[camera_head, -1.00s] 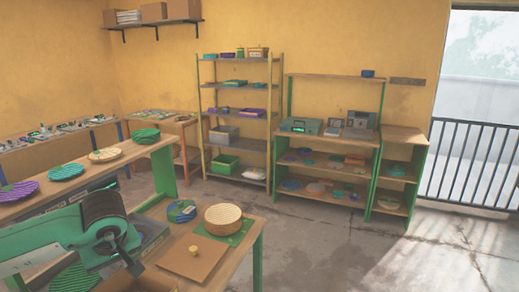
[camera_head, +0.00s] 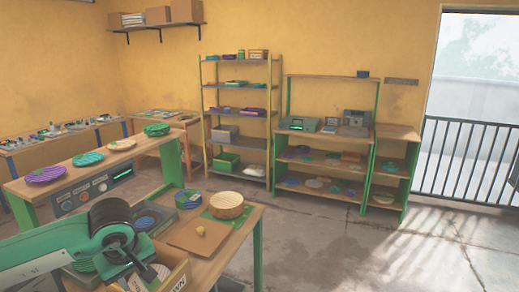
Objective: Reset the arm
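My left arm, teal with a black ribbed joint, comes in from the lower left. My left gripper (camera_head: 147,273) shows as dark parts at its end, over the front left of the near table (camera_head: 232,243). Its fingers are small and partly hidden, so I cannot tell whether it is open or shut. It overlaps an open cardboard box (camera_head: 174,282) with lettering, and I cannot tell whether they touch. No held object is clear. My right gripper is not in view.
A raised ledge (camera_head: 103,167) at left carries several coloured plates. Shelves (camera_head: 240,115) line the back wall. The floor at right is clear.

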